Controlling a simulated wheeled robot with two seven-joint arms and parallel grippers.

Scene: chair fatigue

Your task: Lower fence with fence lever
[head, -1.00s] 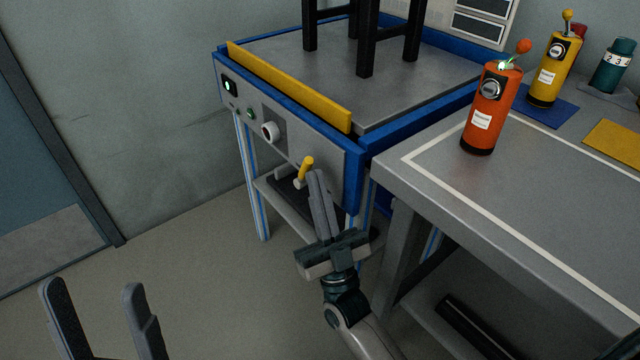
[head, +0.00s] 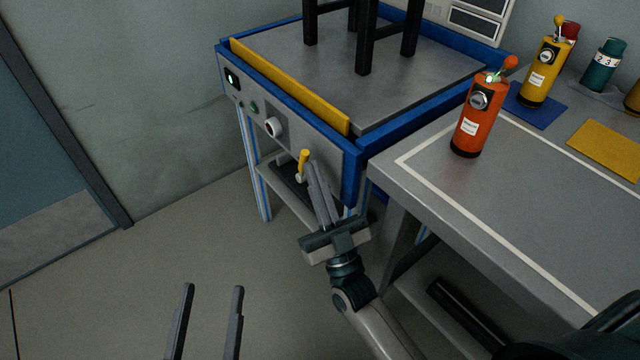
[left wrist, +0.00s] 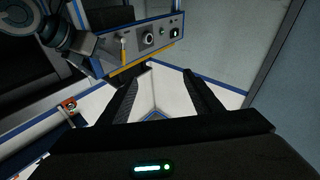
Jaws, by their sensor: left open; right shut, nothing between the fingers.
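The yellow fence (head: 290,87) is a long bar standing up along the front edge of the blue-framed machine's top. The fence lever (head: 304,160) is a short yellow handle on the right part of the grey front panel. My right gripper (head: 312,172) is shut and empty, its fingertips right beside the lever; I cannot tell if they touch. My left gripper (head: 212,289) is open and empty above the floor, low and left of the machine. In the left wrist view the fence (left wrist: 128,73) and lever (left wrist: 123,46) appear upside down, beyond the open fingers.
A round knob (head: 273,127) and buttons sit on the panel left of the lever. A dark stool (head: 365,45) stands on the machine top. A grey table (head: 510,215) with an orange canister (head: 478,115) adjoins on the right. The floor at left is clear.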

